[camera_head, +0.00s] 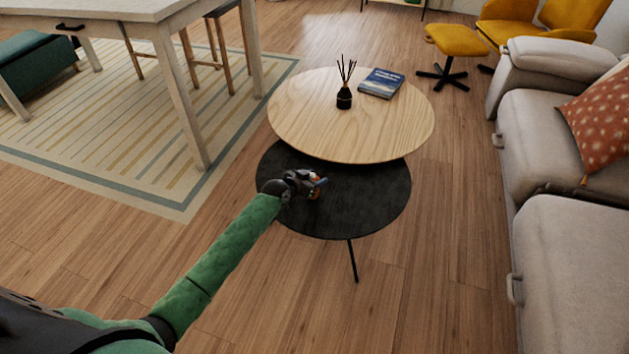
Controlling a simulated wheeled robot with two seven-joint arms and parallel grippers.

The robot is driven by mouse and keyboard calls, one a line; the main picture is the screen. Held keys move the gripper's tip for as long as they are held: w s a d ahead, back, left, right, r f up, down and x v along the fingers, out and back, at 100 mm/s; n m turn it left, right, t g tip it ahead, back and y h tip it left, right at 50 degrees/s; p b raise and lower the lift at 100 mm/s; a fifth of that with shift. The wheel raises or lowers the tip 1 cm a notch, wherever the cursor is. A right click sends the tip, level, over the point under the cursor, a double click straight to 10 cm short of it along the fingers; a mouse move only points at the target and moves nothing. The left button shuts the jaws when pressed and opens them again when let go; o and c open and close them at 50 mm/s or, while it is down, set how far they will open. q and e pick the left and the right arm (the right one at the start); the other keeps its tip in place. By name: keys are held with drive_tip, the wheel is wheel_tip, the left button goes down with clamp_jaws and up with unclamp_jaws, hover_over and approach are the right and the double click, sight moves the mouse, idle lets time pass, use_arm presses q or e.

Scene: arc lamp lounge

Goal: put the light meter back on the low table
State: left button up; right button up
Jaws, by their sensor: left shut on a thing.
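My left arm comes in from the lower left. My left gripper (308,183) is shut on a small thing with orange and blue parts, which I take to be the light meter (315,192). The gripper covers much of it, so its shape is hard to tell. Both appear over the left part of the round black low table (370,205). I cannot tell whether the meter touches the black top. My right gripper is not in view.
A round, light wood table (400,130) overlaps the black one's far side. It bears a black reed diffuser (344,97) and a blue book (381,83). A grey sofa (570,250) stands right, a pale dining table (110,10) upper left. The black top's right part is bare.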

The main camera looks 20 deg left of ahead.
use_arm(q)
drive_tip(key=shift+f, duration=0.5)
drive_tip(key=shift+f, duration=0.1)
drive_tip(key=o, duration=1.1)
drive_tip(key=shift+c, duration=0.2)
drive_tip(key=shift+s+a, duration=0.1)
drive_tip(key=shift+s, duration=0.1)
drive_tip(key=v, duration=1.1)
drive_tip(key=shift+s+r+p, duration=0.25)
drive_tip(key=shift+p, duration=0.1)
